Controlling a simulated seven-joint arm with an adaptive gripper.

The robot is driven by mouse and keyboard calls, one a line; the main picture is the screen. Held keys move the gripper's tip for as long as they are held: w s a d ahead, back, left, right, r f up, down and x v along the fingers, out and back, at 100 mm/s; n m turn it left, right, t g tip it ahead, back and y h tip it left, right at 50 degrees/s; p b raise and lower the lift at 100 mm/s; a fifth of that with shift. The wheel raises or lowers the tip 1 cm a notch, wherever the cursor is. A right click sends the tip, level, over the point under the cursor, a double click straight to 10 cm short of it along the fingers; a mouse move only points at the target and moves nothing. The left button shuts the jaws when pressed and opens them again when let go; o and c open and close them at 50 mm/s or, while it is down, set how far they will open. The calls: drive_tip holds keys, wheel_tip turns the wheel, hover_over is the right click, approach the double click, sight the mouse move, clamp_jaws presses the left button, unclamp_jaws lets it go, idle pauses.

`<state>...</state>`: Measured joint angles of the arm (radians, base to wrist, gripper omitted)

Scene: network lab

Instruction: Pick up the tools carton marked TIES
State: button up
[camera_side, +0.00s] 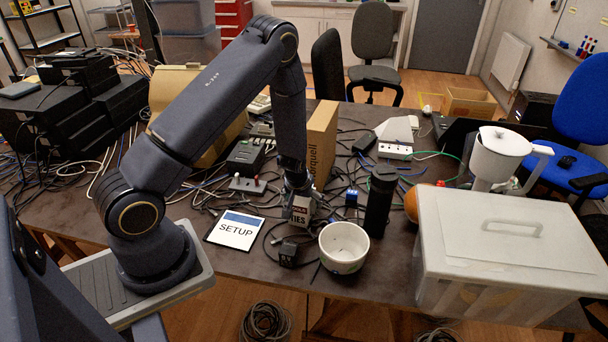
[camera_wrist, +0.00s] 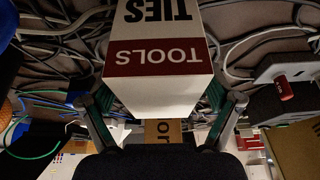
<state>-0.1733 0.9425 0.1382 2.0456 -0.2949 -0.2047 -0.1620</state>
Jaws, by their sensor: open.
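The tools carton marked TIES (camera_side: 300,214) is a small white box with a dark red TOOLS band. It stands on the dark table, directly under my arm's end. In the wrist view the carton (camera_wrist: 160,75) fills the upper middle, its lettering upside down. My gripper (camera_side: 296,192) is open and down at the carton. In the wrist view the two fingers of my gripper (camera_wrist: 158,104) flank the carton, one on each side, with green pads facing it. I cannot tell whether the pads touch it. The side view partly hides the fingers.
A white bowl (camera_side: 344,247), a black bottle (camera_side: 380,200) and a SETUP card (camera_side: 235,229) are close by. A brown cardboard box (camera_side: 321,140) stands just behind. Cables run around the carton. A lidded plastic bin (camera_side: 510,250) is at right.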

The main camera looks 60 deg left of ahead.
drive_tip(key=shift+f, duration=0.2)
idle(0.5)
drive_tip(key=c, duration=1.4)
